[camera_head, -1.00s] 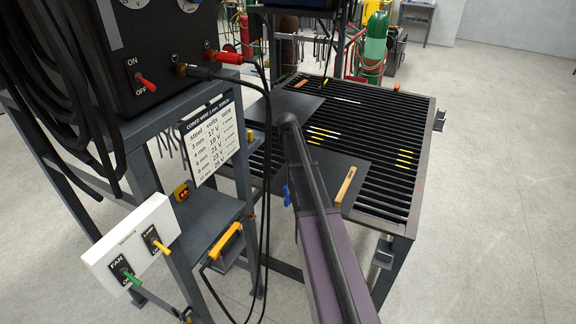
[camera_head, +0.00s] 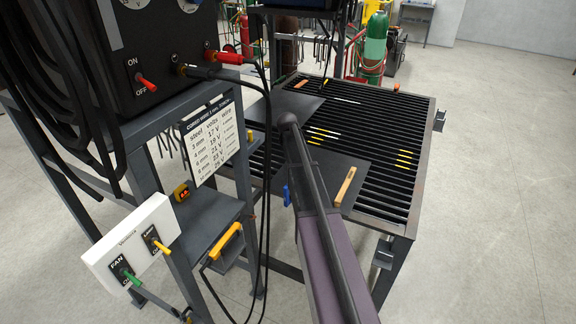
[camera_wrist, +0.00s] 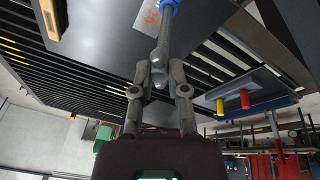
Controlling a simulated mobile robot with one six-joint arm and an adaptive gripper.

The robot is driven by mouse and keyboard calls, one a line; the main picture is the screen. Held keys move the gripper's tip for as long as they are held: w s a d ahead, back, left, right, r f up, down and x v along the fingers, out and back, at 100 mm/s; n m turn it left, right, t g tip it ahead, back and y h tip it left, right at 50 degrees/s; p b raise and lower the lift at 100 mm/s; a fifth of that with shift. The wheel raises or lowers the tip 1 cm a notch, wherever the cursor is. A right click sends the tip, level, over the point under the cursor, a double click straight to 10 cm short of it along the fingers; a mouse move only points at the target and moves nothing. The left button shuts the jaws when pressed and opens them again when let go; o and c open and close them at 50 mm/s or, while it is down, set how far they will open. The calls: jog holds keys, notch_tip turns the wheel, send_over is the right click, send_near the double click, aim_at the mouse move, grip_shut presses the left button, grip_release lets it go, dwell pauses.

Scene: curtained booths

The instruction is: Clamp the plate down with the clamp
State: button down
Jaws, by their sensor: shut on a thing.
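A dark flat plate (camera_head: 325,168) lies on the slatted table at its near side, partly hidden by my arm in the head view. It seems to be the dark sheet (camera_wrist: 110,25) in the wrist view. The clamp (camera_wrist: 163,42) is a grey metal bar with a blue part at the top of the wrist view. My gripper (camera_wrist: 160,80) is shut on its lower end. A blue bit beside my arm (camera_head: 287,195) in the head view is probably the clamp's. My gripper is hidden there. I cannot tell whether the clamp touches the plate.
A wooden-handled tool (camera_head: 346,186) lies on the near plate. A second dark plate (camera_head: 288,106) and several yellow and white sticks lie on the slatted table (camera_head: 390,180). A welder stand (camera_head: 205,130) with hanging black cables is close on the left. The floor at right is clear.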

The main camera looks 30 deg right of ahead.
jog(key=m, duration=0.4)
jog(key=shift+m, duration=1.4)
jog(key=shift+m, duration=0.7)
jog(key=m, duration=0.3)
jog(key=shift+f+m, duration=0.1)
jog(key=shift+m, duration=0.3)
jog(key=m, duration=0.3)
jog(key=shift+s+m, duration=0.1)
jog(key=shift+m, duration=1.8)
